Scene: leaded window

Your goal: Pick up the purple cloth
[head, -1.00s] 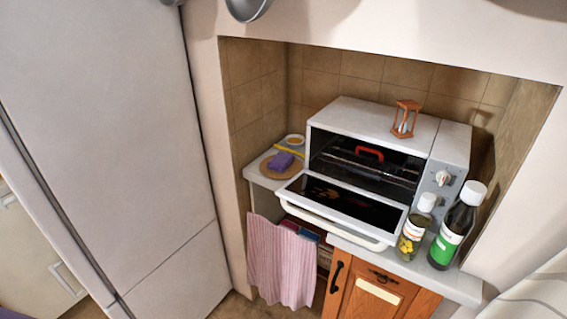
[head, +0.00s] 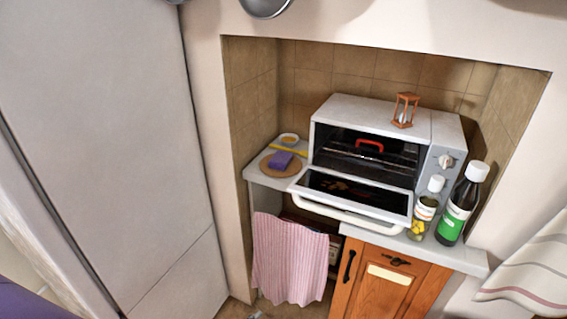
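The purple cloth (head: 282,160) looks like a small folded block. It lies on a round tan board (head: 268,169) on the counter, left of the toaster oven. Neither of my grippers can be made out in the head view, and nothing touches the cloth.
A white toaster oven (head: 345,106) has its door (head: 350,193) hanging open close to the board. A yellow stick and a small dish (head: 288,139) lie behind the cloth. Two bottles (head: 461,207) stand at right. A pink striped towel (head: 290,260) hangs below the counter.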

